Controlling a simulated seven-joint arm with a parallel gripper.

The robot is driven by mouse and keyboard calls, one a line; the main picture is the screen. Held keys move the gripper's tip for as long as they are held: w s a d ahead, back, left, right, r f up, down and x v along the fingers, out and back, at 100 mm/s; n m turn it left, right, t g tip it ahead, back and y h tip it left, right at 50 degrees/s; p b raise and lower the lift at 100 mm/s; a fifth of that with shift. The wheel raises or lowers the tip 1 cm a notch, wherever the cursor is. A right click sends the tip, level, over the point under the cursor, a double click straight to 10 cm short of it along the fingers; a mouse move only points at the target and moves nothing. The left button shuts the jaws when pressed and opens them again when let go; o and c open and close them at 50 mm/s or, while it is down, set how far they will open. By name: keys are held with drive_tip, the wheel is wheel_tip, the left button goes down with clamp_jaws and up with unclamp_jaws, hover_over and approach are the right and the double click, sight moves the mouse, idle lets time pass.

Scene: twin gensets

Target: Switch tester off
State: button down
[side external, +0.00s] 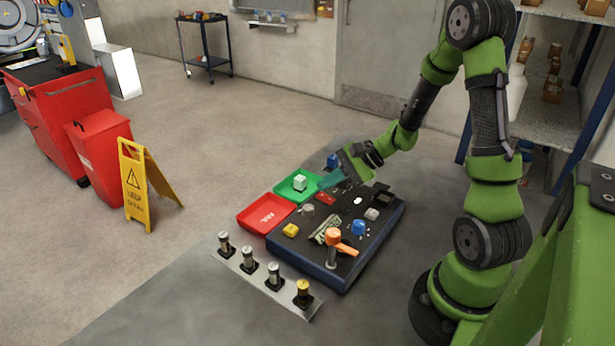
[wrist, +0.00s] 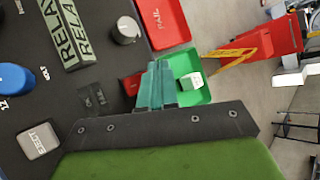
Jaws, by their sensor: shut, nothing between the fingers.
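The tester is a dark panel with a blue side (side external: 318,272), set with several controls. My gripper (side external: 333,181) is over the panel's far edge, beside the green tray. Its teal fingers (wrist: 158,78) are shut and hold nothing. A small red control (side external: 325,198) sits on the panel just in front of the fingers. In the wrist view the red control (wrist: 132,83) is partly hidden by the fingers, and I cannot tell its position or whether they touch it. A dark, faintly marked patch (wrist: 91,99) lies beside it.
A green tray (side external: 286,193) holds a pale block (side external: 299,183); a red tray (side external: 250,219) is beside it. The panel carries a grey eject button (side external: 372,214), a blue knob (side external: 358,228), an orange-topped lever (side external: 333,237) and a relay block (wrist: 68,32). Several cylinders stand on a strip (side external: 232,262) in front.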

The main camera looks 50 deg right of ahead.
sight(330, 198)
drive_tip(key=shift+f, duration=0.15)
drive_tip(key=shift+f, duration=0.25)
drive_tip(key=shift+w+f, duration=0.1)
drive_tip(key=shift+f, duration=0.25)
idle(0.5)
drive_tip(key=shift+r, duration=0.1)
drive_tip(key=shift+r, duration=0.7)
drive_tip(key=shift+r, duration=0.1)
drive_tip(key=shift+s+r, duration=0.25)
drive_tip(key=shift+r, duration=0.95)
drive_tip(key=shift+s+r, duration=0.2)
drive_tip(key=shift+r, duration=1)
